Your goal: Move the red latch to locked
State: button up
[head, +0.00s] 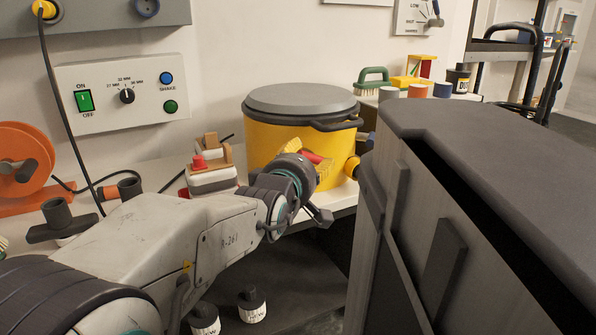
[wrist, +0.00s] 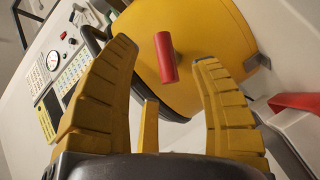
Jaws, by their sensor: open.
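A yellow pot (head: 262,135) with a grey lid (head: 300,98) stands on the bench in the head view; its yellow body (wrist: 150,25) fills the upper middle of the wrist view. The red latch (wrist: 165,57) is a short red bar on the pot's side. In the head view the latch (head: 312,157) is partly hidden by my gripper. My gripper (wrist: 165,60) is open, its two yellow fingers on either side of the latch in the picture, with gaps on both sides. I cannot tell how far the fingertips are from the latch in depth, or which position is locked.
A grey cabinet (head: 470,130) stands close on the right of my arm. A small stack with a red knob (head: 212,172) sits left of the pot. A control box (head: 125,95) is on the wall. Two labelled jars (head: 252,303) stand below the bench top.

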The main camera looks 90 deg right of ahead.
jog(key=f+v, duration=0.1)
jog(key=v, duration=0.5)
jog(key=shift+r, duration=0.5)
jog(key=shift+a, duration=0.15)
